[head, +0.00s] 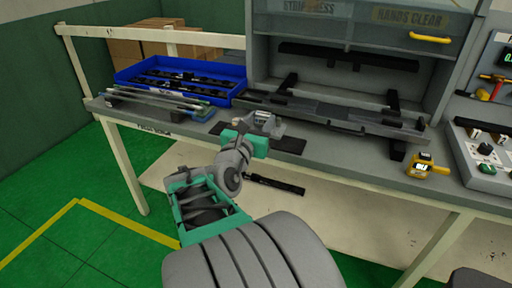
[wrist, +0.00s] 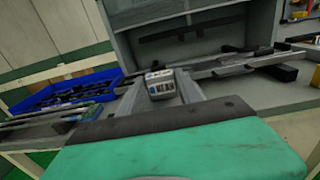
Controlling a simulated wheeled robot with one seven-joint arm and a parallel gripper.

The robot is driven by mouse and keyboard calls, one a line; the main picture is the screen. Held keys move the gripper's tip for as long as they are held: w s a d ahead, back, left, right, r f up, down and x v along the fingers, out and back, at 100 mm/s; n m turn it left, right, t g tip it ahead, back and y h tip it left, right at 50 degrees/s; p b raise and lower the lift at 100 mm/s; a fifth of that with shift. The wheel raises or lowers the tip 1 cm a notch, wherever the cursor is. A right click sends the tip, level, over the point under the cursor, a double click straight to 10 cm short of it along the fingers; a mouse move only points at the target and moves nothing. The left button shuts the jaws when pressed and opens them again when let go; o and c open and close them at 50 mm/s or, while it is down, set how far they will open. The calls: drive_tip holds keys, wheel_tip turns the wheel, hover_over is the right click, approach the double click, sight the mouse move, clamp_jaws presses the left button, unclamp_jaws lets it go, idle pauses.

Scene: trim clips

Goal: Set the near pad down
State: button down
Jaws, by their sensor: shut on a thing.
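My gripper (head: 264,126) is shut on a small grey block that I take to be the near pad (wrist: 161,84). In the head view the gripper is over the front part of the bench, above a flat dark mat (head: 287,144). The gripper hides part of the mat. I cannot tell whether the block touches anything below it.
A press fixture (head: 330,115) with dark bars stands behind the gripper. A blue tray (head: 235,71) of dark clips and several thin strips (head: 160,99) lie left. A yellow handheld device (head: 425,166) and a control box (head: 485,158) stand right. A black strip (head: 274,184) lies below the bench top.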

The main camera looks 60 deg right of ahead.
drive_tip(key=d+f, duration=0.3)
drive_tip(key=d, duration=0.1)
drive_tip(key=w+d+f+b, duration=0.1)
drive_tip(key=d+f, duration=0.3)
drive_tip(key=d, duration=0.1)
drive_tip(key=w+d+f+b, duration=0.1)
drive_tip(key=d+f, duration=0.2)
drive_tip(key=d, duration=0.2)
drive_tip(key=shift+w+d+f, duration=0.1)
drive_tip(key=shift+w+f, duration=0.05)
drive_tip(key=shift+f+b, duration=0.7)
drive_tip(key=shift+f, duration=0.6)
drive_tip(key=shift+f, duration=0.2)
drive_tip(key=c, duration=0.8)
unclamp_jaws()
